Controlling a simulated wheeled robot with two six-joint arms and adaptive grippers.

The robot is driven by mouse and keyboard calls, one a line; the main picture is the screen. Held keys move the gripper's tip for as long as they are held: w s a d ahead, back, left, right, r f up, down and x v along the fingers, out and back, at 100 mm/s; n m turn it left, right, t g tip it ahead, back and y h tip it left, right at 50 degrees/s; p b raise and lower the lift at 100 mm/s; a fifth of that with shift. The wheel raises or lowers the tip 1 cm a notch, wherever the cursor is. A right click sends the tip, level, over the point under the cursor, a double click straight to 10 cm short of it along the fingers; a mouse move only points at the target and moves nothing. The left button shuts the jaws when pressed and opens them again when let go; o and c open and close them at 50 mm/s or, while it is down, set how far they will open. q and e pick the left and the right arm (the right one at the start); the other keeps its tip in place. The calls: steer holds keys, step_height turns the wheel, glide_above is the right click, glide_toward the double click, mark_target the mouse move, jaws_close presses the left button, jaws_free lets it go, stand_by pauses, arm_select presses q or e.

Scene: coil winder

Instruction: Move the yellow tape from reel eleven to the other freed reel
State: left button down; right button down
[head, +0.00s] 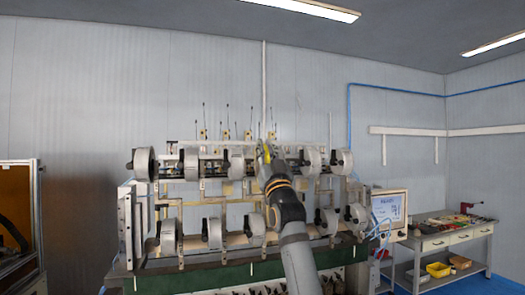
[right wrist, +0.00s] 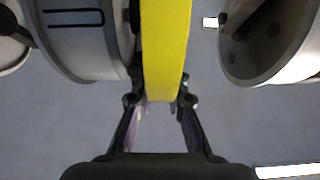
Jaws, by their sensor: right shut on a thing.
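The yellow tape (right wrist: 166,50) fills the upper middle of the right wrist view, between the two fingers of my right gripper (right wrist: 160,102). The gripper is shut on it. In the head view my right arm reaches up from the bottom to the upper row of the coil winder, and a bit of yellow shows at the gripper (head: 267,152). Grey reels stand on both sides of the tape in the wrist view, one at left (right wrist: 85,40) and one at right (right wrist: 270,45). Reel numbers are not readable. My left gripper is not in view.
The winder carries two rows of grey reels, such as the upper left reel (head: 143,164) and the lower right reel (head: 357,213). A screen (head: 388,209) stands at its right. A workbench (head: 440,240) with bins is further right. My arm hides part of the winder's middle.

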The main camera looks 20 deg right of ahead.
steer(key=shift+d+b, duration=0.45)
steer(key=shift+d, duration=1)
steer(key=c, duration=1.6)
jaws_free()
steer(key=b+v, duration=0.5)
steer(key=shift+s, duration=0.35)
